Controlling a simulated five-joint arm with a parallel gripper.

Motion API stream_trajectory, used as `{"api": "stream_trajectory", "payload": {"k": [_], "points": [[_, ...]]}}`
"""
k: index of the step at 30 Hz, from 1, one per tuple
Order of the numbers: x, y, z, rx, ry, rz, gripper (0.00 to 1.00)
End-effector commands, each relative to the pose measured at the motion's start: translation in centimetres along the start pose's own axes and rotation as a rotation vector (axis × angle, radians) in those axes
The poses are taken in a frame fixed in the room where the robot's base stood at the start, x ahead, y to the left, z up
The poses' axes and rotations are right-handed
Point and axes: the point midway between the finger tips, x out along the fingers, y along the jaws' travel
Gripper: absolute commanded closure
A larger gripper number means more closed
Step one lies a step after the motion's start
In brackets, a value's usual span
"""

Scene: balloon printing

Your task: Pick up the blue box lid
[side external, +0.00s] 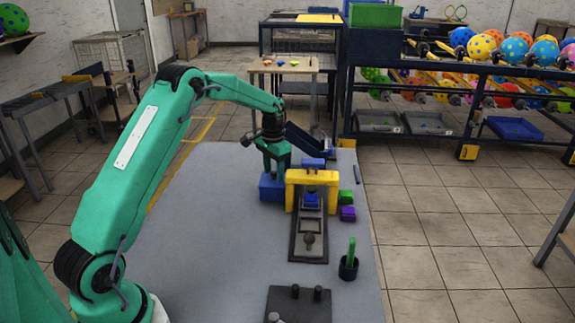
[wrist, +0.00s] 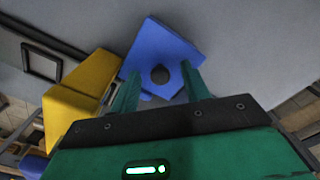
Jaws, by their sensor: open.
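The blue box lid (wrist: 150,45) is a blue square with a dark round knob (wrist: 160,74) on top, seen in the wrist view. In the side external view the blue box (side external: 270,188) stands on the grey table, left of the yellow press frame; my gripper hides much of its top. My gripper (side external: 276,168) points down right over the box. In the wrist view the green fingers of my gripper (wrist: 160,82) are apart, one on each side of the knob. I cannot tell whether they touch the lid.
The yellow press frame (side external: 312,178) stands close to the right of the box. A dark cup (side external: 348,270) with a green stick is nearer. The table's left part (side external: 215,215) is clear.

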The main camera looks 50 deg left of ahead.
Motion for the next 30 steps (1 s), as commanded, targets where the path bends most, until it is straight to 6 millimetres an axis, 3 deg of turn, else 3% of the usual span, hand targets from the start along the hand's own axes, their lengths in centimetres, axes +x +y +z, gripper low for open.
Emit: {"api": "stream_trajectory", "payload": {"k": [1,8,20,30], "points": [[0.0,0.0,0.0,0.000,0.000,0.000,0.53],[0.0,0.0,0.0,0.000,0.001,0.000,0.99],[-0.4,0.0,0.0,0.000,0.002,-0.001,1.00],[-4.2,0.0,-0.1,0.000,0.005,-0.002,1.00]]}}
